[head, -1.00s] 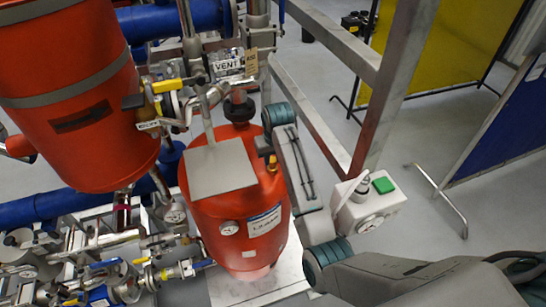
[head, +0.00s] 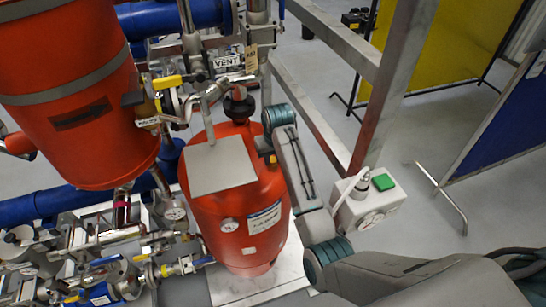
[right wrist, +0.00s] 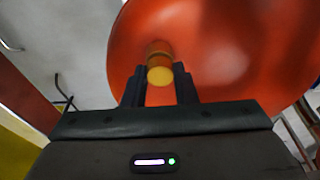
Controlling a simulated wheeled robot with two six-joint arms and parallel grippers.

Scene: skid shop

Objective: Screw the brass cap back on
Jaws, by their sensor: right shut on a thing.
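The brass cap (right wrist: 160,76) shows in the right wrist view as a yellow disc between my two dark fingertips. My right gripper (right wrist: 159,88) is shut on it, a finger on each side. A brass neck (right wrist: 157,49) stands just behind the cap, against the red vessel (right wrist: 235,55); I cannot tell whether the threads are engaged. In the head view the red vessel (head: 240,195) stands upright, and my right arm reaches to its upper right side. The cap is tiny there, partly hidden by the gripper. My left gripper is not in view.
A grey plate (head: 222,164) stands in front of the vessel's top. A white box with a green top (head: 372,200) is right of my forearm, near a metal frame post (head: 392,90). Pipes and valves (head: 95,265) crowd the left. Open floor lies at right.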

